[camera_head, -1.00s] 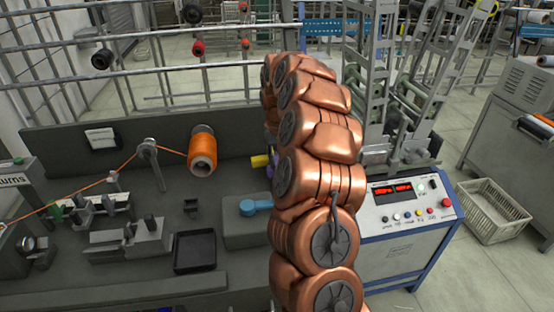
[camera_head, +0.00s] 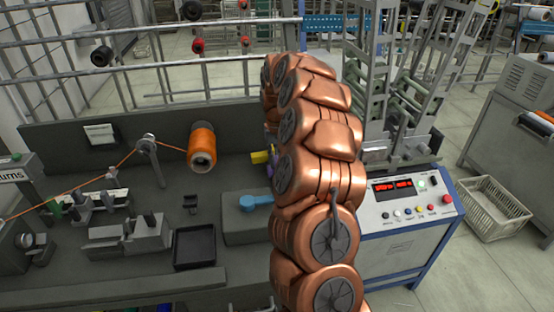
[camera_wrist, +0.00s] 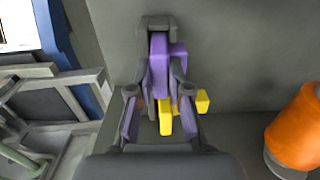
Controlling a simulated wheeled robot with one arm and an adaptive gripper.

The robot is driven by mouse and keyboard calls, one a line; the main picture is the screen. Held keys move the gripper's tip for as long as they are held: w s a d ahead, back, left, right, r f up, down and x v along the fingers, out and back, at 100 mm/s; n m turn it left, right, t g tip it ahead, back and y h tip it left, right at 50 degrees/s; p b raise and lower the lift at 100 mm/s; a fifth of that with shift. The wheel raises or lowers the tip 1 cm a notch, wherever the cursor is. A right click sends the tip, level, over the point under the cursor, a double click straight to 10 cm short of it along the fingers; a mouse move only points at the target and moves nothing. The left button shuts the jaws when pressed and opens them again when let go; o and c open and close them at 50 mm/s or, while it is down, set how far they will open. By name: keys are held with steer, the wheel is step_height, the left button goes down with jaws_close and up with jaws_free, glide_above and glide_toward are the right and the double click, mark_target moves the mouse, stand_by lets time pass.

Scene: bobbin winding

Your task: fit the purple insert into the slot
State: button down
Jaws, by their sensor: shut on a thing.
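In the wrist view the purple insert (camera_wrist: 160,72) is an upright purple block with a step at its upper right. It stands between the fingers of my gripper (camera_wrist: 160,95), which is shut on it. A grey bracket-like part (camera_wrist: 156,22) sits just beyond the insert's top end; I cannot tell whether it holds the slot or whether the insert is inside it. A yellow piece (camera_wrist: 203,101) shows below and right of the insert, partly hidden. In the head view my copper arm hides the gripper; a yellow bit (camera_head: 259,157) shows at its left edge.
An orange thread spool (camera_head: 202,142) stands left of my arm and also shows in the wrist view (camera_wrist: 296,130). A control box (camera_head: 400,215) is at right.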

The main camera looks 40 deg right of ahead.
steer(key=c, duration=1)
jaws_free()
step_height(320, 180, up, 12)
steer(key=shift+a, duration=0.1)
